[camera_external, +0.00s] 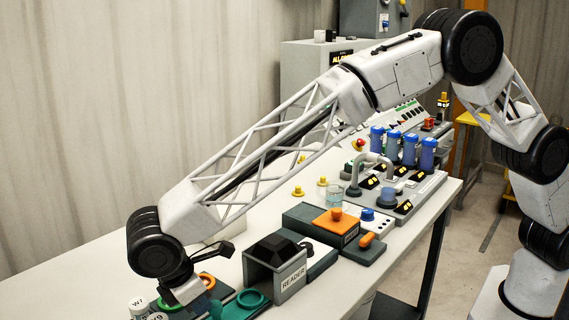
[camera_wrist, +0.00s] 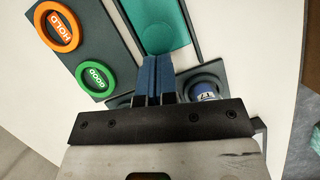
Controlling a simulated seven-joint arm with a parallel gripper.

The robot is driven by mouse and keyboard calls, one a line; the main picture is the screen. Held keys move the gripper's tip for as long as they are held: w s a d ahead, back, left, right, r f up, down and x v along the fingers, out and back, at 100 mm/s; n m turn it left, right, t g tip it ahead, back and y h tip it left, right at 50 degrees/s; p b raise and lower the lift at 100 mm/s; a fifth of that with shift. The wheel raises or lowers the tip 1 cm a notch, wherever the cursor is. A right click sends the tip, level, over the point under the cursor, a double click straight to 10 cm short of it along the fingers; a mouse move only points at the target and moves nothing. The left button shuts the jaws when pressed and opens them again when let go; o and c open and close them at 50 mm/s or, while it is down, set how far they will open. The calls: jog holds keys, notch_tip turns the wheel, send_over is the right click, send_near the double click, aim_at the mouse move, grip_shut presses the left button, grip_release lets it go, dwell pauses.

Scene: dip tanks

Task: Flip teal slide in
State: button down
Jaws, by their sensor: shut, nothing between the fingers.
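A teal slide (camera_wrist: 165,20) lies in a dark tray at the top middle of the wrist view. Its near end holds a rounded teal part, just ahead of my fingers. My gripper (camera_wrist: 159,62) shows as two blue fingers pressed together, with nothing between them. The fingertips overlap the near end of the teal piece in the picture; I cannot tell if they touch it. In the external view a teal piece with a ring (camera_external: 252,298) lies at the bottom, right of my gripper (camera_external: 214,307), whose fingers are only partly visible.
A plate with an orange HOLD ring (camera_wrist: 60,27) and green GOOD ring (camera_wrist: 96,76) lies to the left. A labelled vial (camera_wrist: 204,90) stands in a round holder close to my fingers' right. A grey READER box (camera_external: 291,281) stands nearby.

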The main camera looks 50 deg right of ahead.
send_over(236, 301)
jog(key=shift+f, duration=0.1)
dwell(0.4)
dwell(0.4)
jog(key=v, duration=1)
dwell(0.6)
